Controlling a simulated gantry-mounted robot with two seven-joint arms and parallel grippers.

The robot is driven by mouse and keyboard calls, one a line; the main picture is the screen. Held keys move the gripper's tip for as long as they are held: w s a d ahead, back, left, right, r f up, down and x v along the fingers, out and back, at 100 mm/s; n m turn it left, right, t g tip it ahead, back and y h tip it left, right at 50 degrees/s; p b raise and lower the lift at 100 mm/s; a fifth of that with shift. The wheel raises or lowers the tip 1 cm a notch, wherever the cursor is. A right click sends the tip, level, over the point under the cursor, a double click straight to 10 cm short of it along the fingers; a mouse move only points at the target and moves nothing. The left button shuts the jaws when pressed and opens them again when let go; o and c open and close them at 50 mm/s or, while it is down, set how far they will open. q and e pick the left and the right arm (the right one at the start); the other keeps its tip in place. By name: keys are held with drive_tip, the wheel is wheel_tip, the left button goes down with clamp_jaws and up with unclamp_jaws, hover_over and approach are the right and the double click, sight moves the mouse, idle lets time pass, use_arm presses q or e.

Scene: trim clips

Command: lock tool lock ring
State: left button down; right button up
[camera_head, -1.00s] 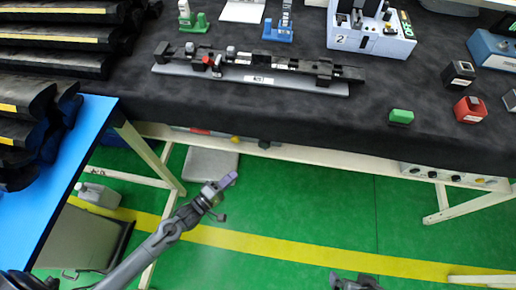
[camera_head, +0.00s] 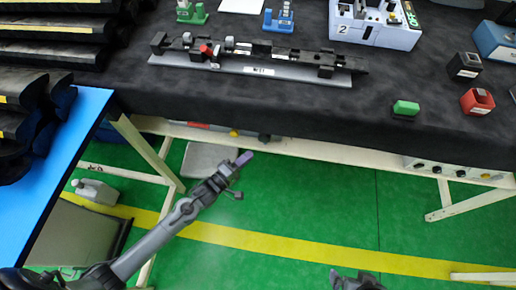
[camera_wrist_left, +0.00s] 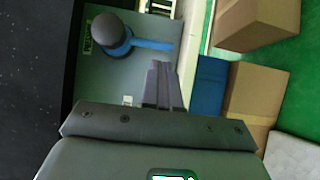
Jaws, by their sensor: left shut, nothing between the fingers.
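A long black tool (camera_head: 285,53) lies on a grey base plate (camera_head: 310,75) with a white label, at the back middle of the dark-covered bench. A small red part (camera_head: 206,50) sits on its left portion. I cannot make out which part is the lock ring. My left gripper (camera_head: 244,158) is over the green floor, in front of the bench edge and apart from the tool. Its fingers (camera_wrist_left: 163,84) are together and empty in the left wrist view. My right gripper (camera_head: 357,282) shows only partly at the bottom edge; its fingers are unclear.
A green block (camera_head: 405,108), a red block (camera_head: 477,101) and a grey-blue box marked 2 (camera_head: 374,28) stand on the bench. A blue table (camera_head: 45,190) with black trim pieces is at left. Cardboard boxes (camera_wrist_left: 255,95) show in the left wrist view.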

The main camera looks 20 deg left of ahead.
use_arm(q)
drive_tip(key=shift+b+x, duration=1)
drive_tip(key=shift+x, duration=2.05)
drive_tip(key=shift+f, duration=0.1)
